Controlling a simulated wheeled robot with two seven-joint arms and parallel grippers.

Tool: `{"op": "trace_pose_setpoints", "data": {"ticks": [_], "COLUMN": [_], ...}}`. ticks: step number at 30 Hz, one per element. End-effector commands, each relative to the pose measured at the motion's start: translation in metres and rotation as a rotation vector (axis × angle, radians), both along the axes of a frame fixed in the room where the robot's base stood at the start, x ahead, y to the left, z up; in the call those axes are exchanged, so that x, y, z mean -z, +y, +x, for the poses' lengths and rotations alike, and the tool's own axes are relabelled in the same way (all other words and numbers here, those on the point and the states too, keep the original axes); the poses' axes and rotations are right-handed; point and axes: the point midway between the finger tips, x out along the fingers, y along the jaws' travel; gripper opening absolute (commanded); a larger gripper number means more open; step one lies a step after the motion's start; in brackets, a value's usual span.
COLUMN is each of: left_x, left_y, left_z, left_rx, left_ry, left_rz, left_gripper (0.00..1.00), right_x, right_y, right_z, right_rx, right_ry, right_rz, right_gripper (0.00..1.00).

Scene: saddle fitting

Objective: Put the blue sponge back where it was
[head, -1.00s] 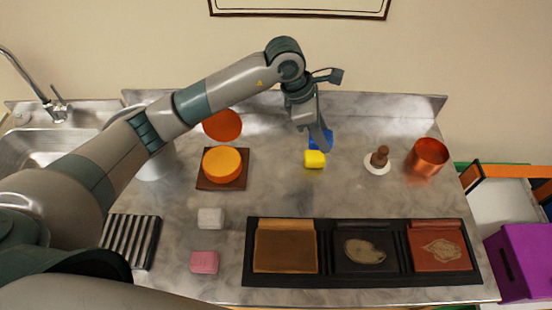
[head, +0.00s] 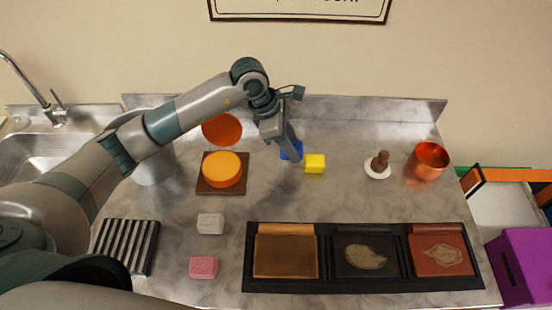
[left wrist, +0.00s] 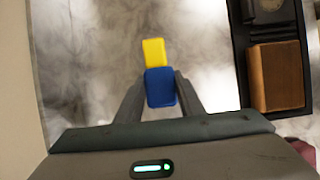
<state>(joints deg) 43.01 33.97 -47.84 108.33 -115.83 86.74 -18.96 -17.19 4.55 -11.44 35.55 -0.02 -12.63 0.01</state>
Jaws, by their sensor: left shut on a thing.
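The blue sponge (head: 291,150) is between the fingers of my left gripper (head: 290,153), toward the back of the counter. In the left wrist view the blue sponge (left wrist: 160,88) sits between both fingers of the left gripper (left wrist: 160,95), which is shut on it. In the head view the fingers hide part of the sponge, and I cannot tell whether it touches the counter. A yellow sponge (head: 315,163) lies just right of it; it also shows in the left wrist view (left wrist: 153,52). My right gripper is in neither view.
A white block (head: 210,224) and a pink block (head: 203,267) lie at the front left, near a striped rack (head: 127,246). An orange round (head: 222,169) sits on a brown board. A black three-part tray (head: 326,287) fills the front. A copper pot (head: 429,160) stands right.

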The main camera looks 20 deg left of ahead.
Motion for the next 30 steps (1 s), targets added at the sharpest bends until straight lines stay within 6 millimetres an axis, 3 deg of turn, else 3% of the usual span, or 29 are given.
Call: {"op": "trace_pose_setpoints", "data": {"ticks": [3, 9, 22, 30], "left_x": [0.015, 0.026, 0.029, 0.061], "left_y": [0.023, 0.041, 0.043, 0.043], "left_z": [-0.003, -0.005, -0.005, -0.006], "left_rx": [-0.004, -0.001, 0.0, 0.0], "left_ry": [0.002, 0.0, 0.0, 0.002], "left_rz": [0.001, 0.0, -0.001, -0.001], "left_gripper": [0.14, 0.14, 0.14, 0.14], "right_x": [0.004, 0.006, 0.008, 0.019], "right_y": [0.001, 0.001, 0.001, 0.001], "right_z": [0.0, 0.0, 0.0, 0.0], "right_rx": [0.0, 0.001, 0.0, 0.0], "right_ry": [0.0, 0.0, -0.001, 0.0], "right_rz": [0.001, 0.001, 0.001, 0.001], "right_gripper": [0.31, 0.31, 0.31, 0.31]}}
